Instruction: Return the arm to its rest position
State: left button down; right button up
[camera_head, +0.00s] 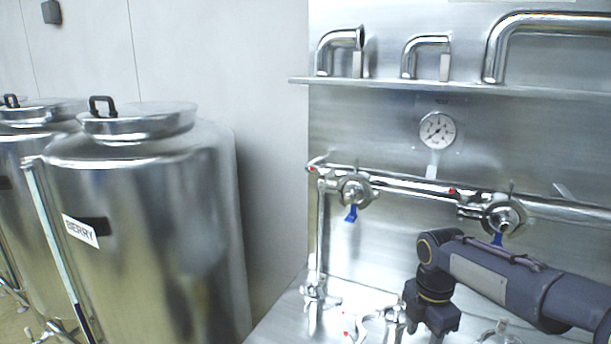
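My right arm (510,285) comes in from the lower right, dark grey, and bends down at a joint with a yellow ring. Its gripper (432,322) hangs downward at the bottom edge of the head view, above the steel counter. The fingertips are cut off or too unclear to show whether it is open or holds anything. My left arm and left gripper are not in view.
A steel pipe with blue-handled valves (352,212) runs behind my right arm, below a gauge (437,130). Clamps and fittings (378,327) lie on the counter beside the gripper. A shelf (450,87) holds bent pipes. Steel tanks (150,240) stand at left.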

jog(key=s+r+m+t+y, duration=0.2)
jog(key=s+r+m+t, duration=0.15)
jog(key=s+m, duration=1)
jog(key=s+a+f+m+t+y, duration=0.1)
jog(key=s+a+f+m+t, duration=0.1)
jog(key=s+m, duration=0.8)
jog(key=shift+s+a+f+y, duration=0.45)
jog(key=shift+s+f, duration=0.1)
jog(key=shift+s, duration=0.25)
